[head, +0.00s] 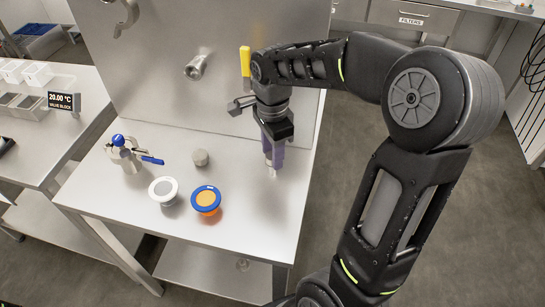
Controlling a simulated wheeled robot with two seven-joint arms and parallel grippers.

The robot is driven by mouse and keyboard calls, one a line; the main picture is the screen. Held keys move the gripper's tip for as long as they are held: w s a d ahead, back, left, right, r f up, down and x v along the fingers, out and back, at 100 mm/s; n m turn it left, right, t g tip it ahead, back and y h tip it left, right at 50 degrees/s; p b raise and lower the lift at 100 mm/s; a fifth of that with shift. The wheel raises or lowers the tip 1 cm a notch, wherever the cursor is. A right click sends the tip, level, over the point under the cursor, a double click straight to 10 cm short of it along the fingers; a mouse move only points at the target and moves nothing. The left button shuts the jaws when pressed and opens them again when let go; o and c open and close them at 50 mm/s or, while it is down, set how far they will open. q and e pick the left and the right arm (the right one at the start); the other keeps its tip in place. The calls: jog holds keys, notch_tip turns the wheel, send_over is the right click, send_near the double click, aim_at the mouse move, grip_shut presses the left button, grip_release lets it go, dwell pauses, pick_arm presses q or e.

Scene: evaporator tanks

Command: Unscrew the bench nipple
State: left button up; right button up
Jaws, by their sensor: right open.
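My right gripper (273,155) points down over the right part of the steel bench (235,240), its purple fingers open. A small pale piece shows at its fingertips, close to the bench top; I cannot tell whether it is the nipple or part of the gripper. A metal fitting (196,67) sticks out of the upright steel back panel, left of the gripper. A small grey metal piece (201,158) stands on the bench left of the gripper. I cannot tell for sure which piece is the bench nipple. My left gripper is out of view.
A blue-handled metal valve (127,153) stands at the bench's left. A white-rimmed round part (163,190) and a blue-rimmed orange one (206,200) lie near the front. A yellow-handled tool (245,60) is by the panel. A side table with bins (38,75) stands left.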

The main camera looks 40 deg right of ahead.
jog(key=m, duration=0.4)
jog(key=shift+m, duration=0.4)
grip_shut()
jog(key=n, duration=0.3)
jog(key=shift+n, duration=1.1)
